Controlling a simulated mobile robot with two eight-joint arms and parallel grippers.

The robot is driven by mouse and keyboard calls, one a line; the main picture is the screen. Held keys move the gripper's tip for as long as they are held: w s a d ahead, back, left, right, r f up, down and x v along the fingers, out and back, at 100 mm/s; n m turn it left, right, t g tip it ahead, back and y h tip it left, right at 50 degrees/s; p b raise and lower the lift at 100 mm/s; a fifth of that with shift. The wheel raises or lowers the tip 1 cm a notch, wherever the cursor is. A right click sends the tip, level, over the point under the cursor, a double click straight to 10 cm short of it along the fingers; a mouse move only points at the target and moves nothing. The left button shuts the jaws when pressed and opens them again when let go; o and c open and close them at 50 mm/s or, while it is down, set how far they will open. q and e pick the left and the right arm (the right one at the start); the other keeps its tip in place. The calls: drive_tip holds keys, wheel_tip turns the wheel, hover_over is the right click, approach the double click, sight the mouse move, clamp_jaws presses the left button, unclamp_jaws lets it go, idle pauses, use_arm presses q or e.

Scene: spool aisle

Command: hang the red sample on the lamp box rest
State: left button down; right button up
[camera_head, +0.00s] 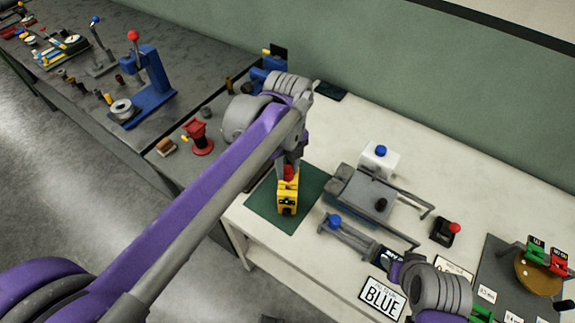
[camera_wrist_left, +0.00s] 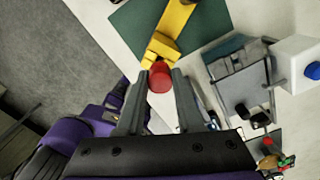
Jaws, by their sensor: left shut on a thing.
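My left gripper (camera_head: 288,168) points down over the green mat and is shut on the red sample (camera_wrist_left: 160,77). In the left wrist view the sample is a short red cylinder between the two fingertips (camera_wrist_left: 163,82). It also shows in the head view (camera_head: 289,174), right at the top of a yellow box-like device (camera_head: 287,197). The device also shows in the left wrist view (camera_wrist_left: 171,35). I cannot tell whether the sample touches or rests on it. Which thing is the lamp box is not clear. My right arm shows at the lower right; its fingers cannot be made out.
The green mat (camera_head: 313,182) lies on the pale table's left part. Right of it stand a grey fixture (camera_head: 362,190), a white box with a blue knob (camera_head: 378,160) and a black block with a red knob (camera_head: 444,232). A BLUE sign (camera_head: 382,298) lies in front.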

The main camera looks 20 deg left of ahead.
sight(287, 179)
use_arm(q)
drive_tip(key=shift+f+b, duration=1.2)
drive_tip(key=shift+f, duration=1.1)
use_arm(e)
drive_tip(key=shift+s+f, duration=0.3)
drive_tip(key=shift+f, duration=0.55)
drive_tip(key=shift+s+f, duration=0.25)
drive_tip(key=shift+f, duration=0.55)
use_arm(q)
drive_tip(key=shift+c, duration=2.4)
unclamp_jaws()
drive_tip(key=shift+r, duration=0.1)
wheel_tip(287, 179, up, 11)
drive_tip(key=shift+f+p, duration=0.15)
drive_tip(key=shift+p, duration=0.25)
use_arm(e)
drive_tip(key=shift+w+r, duration=0.15)
drive_tip(key=shift+r, duration=0.35)
